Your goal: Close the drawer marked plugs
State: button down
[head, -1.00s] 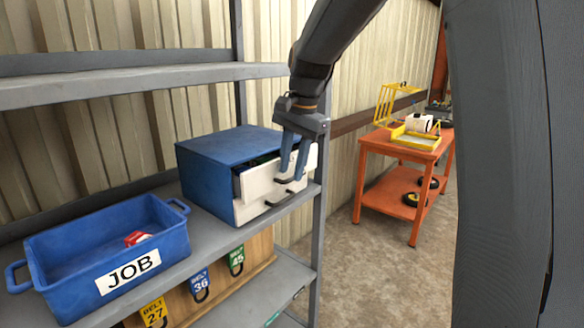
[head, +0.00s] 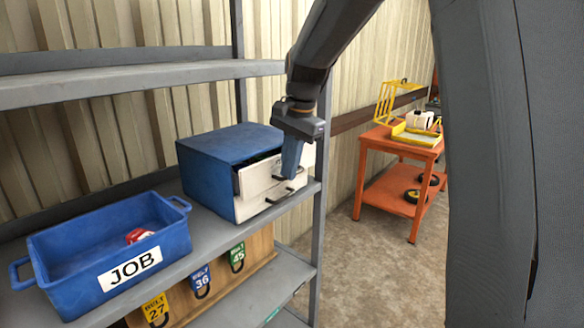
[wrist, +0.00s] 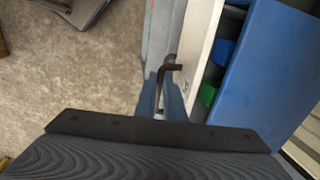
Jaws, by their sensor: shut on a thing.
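A blue cabinet (head: 208,183) with white drawer fronts sits on the grey shelf in the head view. Its upper drawer (head: 255,179) stands partly open, with a dark gap above its front. I cannot read a plugs label. In the wrist view the drawer's white front (wrist: 203,40) shows, with green and blue things behind it. My gripper (head: 289,176) is at the upper drawer's front, its fingers shut on the black handle (wrist: 172,68). The fingers, also in the wrist view (wrist: 164,92), hide part of the handle. The lower drawer (head: 265,201) looks shut.
A blue JOB bin (head: 70,268) with a red thing inside stands left on the same shelf. A shelf post (head: 318,215) rises close to the right of the cabinet. Belt hooks (head: 202,280) hang below. An orange cart (head: 400,190) stands farther right on open floor.

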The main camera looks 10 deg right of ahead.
aim_at(278, 168)
jog(key=shift+w+a+r, duration=0.1)
jog(key=shift+w+a, duration=0.4)
jog(key=shift+w, duration=0.2)
jog(key=shift+w+a, duration=0.45)
jog(key=shift+w, duration=0.2)
jog(key=c, duration=1.8)
grip_release()
jog(key=shift+c, duration=0.2)
jog(key=shift+s+d, duration=0.1)
